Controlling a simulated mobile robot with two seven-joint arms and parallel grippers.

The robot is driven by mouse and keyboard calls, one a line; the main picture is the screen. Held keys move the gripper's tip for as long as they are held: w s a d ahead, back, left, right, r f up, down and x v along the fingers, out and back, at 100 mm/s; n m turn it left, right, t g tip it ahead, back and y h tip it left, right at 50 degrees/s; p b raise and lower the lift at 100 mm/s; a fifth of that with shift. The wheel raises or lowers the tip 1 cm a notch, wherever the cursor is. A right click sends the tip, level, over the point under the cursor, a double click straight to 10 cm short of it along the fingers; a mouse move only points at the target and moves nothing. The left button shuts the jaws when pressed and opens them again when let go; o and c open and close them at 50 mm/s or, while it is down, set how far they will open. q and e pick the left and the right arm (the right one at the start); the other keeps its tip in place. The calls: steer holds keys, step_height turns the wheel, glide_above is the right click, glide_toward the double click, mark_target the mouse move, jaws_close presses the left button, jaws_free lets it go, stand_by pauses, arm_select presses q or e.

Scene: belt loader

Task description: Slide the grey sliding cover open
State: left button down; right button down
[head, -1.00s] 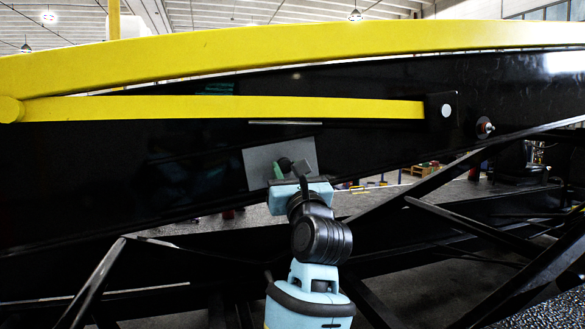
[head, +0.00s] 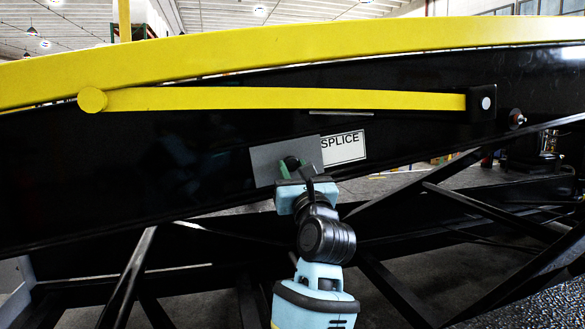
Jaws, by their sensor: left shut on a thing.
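The grey sliding cover (head: 268,161) is a flat plate on the black side panel of the loader, near the middle of the head view. To its right, a white label (head: 344,149) with the word "SPLICE" shows uncovered, its left end touching the cover's right edge in the picture. The gripper hides most of that handle. My right gripper is not in view.
A yellow bar (head: 290,99) with a round end runs across the panel above the cover. A yellow curved rail (head: 300,56) lies above it. Black diagonal struts (head: 130,275) stand below, left and right of my arm. A bolt (head: 516,118) sticks out at right.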

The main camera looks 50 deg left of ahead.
arm_select(q)
steer(key=shift+w, duration=0.1)
steer(key=c, duration=1.1)
jaws_free()
steer(key=shift+o, duration=0.2)
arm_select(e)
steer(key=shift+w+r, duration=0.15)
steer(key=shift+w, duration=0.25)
arm_select(q)
steer(key=shift+d+f, duration=0.25)
steer(key=shift+d, duration=0.2)
steer(key=b+v, duration=0.1)
steer(key=v, duration=0.6)
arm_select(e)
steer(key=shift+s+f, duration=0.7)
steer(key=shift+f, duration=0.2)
arm_select(q)
steer(key=shift+a+r, duration=0.1)
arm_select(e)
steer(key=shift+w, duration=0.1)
